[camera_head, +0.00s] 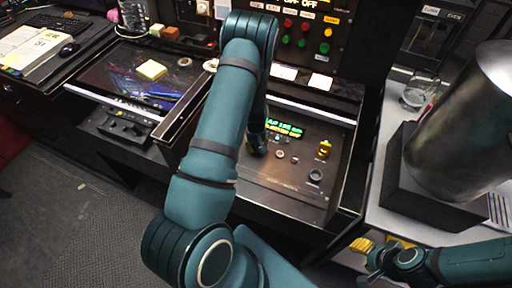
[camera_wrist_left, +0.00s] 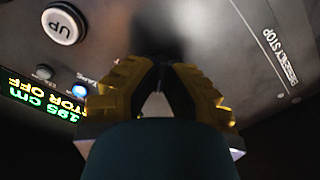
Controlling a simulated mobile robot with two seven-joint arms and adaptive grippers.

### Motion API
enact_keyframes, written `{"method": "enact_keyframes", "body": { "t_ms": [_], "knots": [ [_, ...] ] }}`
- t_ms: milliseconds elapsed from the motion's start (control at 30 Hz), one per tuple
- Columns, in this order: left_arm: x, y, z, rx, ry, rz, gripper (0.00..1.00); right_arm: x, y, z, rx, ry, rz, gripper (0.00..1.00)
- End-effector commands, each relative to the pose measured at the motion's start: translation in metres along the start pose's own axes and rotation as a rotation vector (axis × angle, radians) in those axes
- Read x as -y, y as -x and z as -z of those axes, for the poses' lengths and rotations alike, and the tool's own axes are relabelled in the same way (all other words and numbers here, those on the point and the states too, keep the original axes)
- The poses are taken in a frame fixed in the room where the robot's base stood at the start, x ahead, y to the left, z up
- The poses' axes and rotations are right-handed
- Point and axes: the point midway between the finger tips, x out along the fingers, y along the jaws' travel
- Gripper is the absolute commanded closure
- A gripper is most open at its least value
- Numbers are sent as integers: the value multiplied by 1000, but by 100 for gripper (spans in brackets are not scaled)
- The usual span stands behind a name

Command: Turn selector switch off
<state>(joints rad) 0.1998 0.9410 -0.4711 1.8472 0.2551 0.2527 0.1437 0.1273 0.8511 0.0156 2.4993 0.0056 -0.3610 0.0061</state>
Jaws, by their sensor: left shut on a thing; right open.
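My left gripper (camera_head: 257,145) is down at the control panel (camera_head: 285,190), left of its green display (camera_head: 284,129). In the left wrist view its yellow fingers (camera_wrist_left: 162,68) close together on something dark and blurred against the panel. This is probably the selector switch, but the fingers hide it and its setting cannot be read. The display (camera_wrist_left: 40,98) there shows "195 cm" and a line ending in "TOR OFF". My right gripper (camera_head: 384,262) is open and empty, low at the right in the head view, away from the panel.
A white UP button (camera_wrist_left: 64,25) and a lit blue indicator (camera_wrist_left: 79,90) are near the left fingers. A yellow control (camera_head: 324,149) and a round button (camera_head: 315,176) sit on the panel's right. A metal cylinder (camera_head: 460,135) stands at the right. Red and green buttons are behind.

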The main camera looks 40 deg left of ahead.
Motion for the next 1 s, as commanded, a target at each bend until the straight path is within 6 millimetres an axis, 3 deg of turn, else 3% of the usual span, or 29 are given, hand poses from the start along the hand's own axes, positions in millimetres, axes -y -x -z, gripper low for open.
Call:
{"method": "enact_keyframes", "body": {
  "t_ms": [400,1000],
  "knots": [
    [0,-1,-2,6,222,2,100,0,-1,0,1,0,0,53],
    [0,-2,-3,7,262,3,100,0,-1,0,1,0,0,53]
  ]
}}
